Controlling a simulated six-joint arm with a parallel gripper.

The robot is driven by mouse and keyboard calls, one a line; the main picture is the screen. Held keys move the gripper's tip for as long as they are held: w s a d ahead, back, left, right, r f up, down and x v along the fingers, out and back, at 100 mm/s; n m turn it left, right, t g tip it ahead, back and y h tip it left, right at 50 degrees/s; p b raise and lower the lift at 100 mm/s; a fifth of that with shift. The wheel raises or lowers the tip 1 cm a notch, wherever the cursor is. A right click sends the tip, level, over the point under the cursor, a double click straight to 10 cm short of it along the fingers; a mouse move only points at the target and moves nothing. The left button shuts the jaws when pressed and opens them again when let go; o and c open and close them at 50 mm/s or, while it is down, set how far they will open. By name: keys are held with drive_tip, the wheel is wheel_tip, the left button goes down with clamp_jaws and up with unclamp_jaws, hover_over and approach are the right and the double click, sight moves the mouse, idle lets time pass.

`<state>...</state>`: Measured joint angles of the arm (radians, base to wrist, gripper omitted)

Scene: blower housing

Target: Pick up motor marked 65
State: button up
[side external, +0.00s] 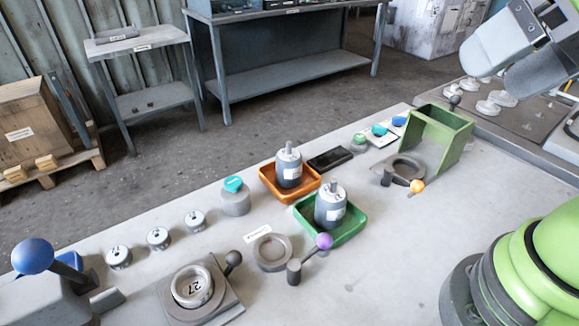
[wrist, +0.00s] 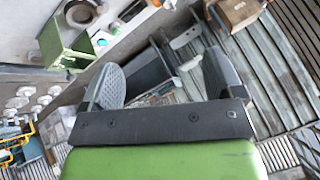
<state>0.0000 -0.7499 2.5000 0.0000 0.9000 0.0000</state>
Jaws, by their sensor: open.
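Two grey motors with top shafts stand upright in trays in the side view. One motor (side external: 289,168) is in the orange tray (side external: 268,187), the other motor (side external: 330,207) in the green tray (side external: 345,236). Their pale labels are too small to read, so I cannot tell which is marked 65. My gripper (side external: 492,76) is high at the upper right, well away from both motors. In the wrist view my gripper (wrist: 162,82) is open, its two grey fingers wide apart with nothing held between them. I cannot make out either motor in that view.
A green bracket stand (side external: 440,135) rises at the table's far end. A round ring (side external: 272,251) and a purple-knobbed lever (side external: 323,241) are close to the green tray. A fixture marked 27 (side external: 192,287) and several small cylinders stand at the left.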

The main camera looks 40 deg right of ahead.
drive_tip(key=shift+w, duration=0.1)
drive_tip(key=m+g+h, duration=0.3)
drive_tip(key=h, duration=0.2)
hover_over(289, 149)
drive_tip(key=s+a, duration=0.1)
drive_tip(key=s, duration=0.2)
wheel_tip(289, 149, down, 16)
drive_tip(key=x, duration=0.4)
drive_tip(key=shift+a+f, duration=0.15)
drive_tip(key=shift+f, duration=0.25)
drive_tip(key=shift+a+x, duration=0.2)
drive_tip(key=shift+x, duration=1.2)
drive_tip(key=shift+a+x, duration=0.2)
drive_tip(key=shift+x, duration=1.25)
drive_tip(key=c, duration=1.3)
